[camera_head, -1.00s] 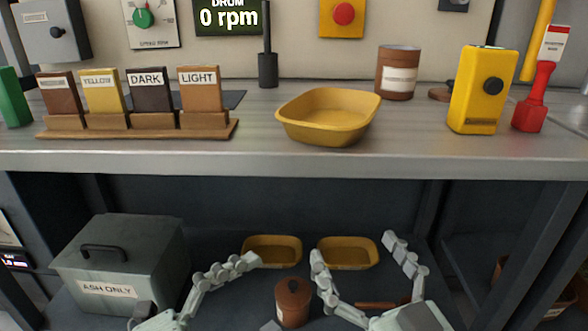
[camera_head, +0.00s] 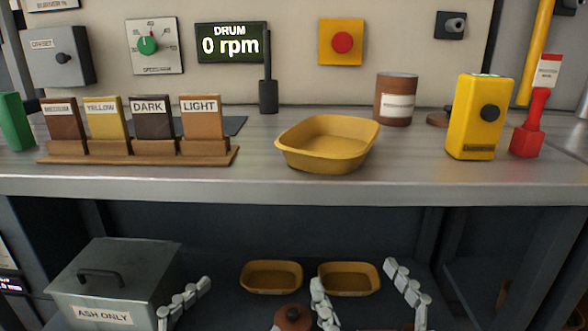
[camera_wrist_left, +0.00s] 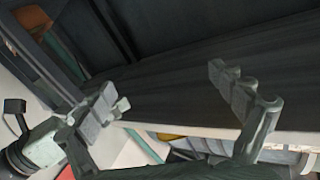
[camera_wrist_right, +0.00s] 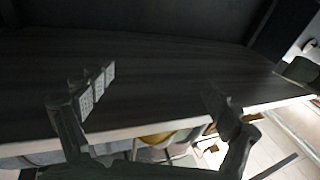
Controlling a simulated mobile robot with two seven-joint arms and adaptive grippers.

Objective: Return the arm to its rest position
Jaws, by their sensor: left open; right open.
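My right gripper (camera_head: 354,277) is open and empty, low in the head view, in front of the lower shelf's two yellow trays. Its fingers also stand apart in the right wrist view (camera_wrist_right: 160,82), with nothing between them. My left gripper shows in the head view only as grey finger segments (camera_head: 188,299) beside the ash box. In the left wrist view (camera_wrist_left: 165,85) its fingers are wide apart and empty. Both arms are mostly below the head view's lower edge.
The bench (camera_head: 250,190) edge runs above both grippers. It carries a yellow bowl (camera_head: 328,145), a labelled block rack (camera_head: 140,155), a brown can (camera_head: 397,100) and a yellow device (camera_head: 478,118). Below are the ash box (camera_head: 115,275), two trays (camera_head: 272,278) (camera_head: 350,278) and a brown lidded jar (camera_head: 292,318).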

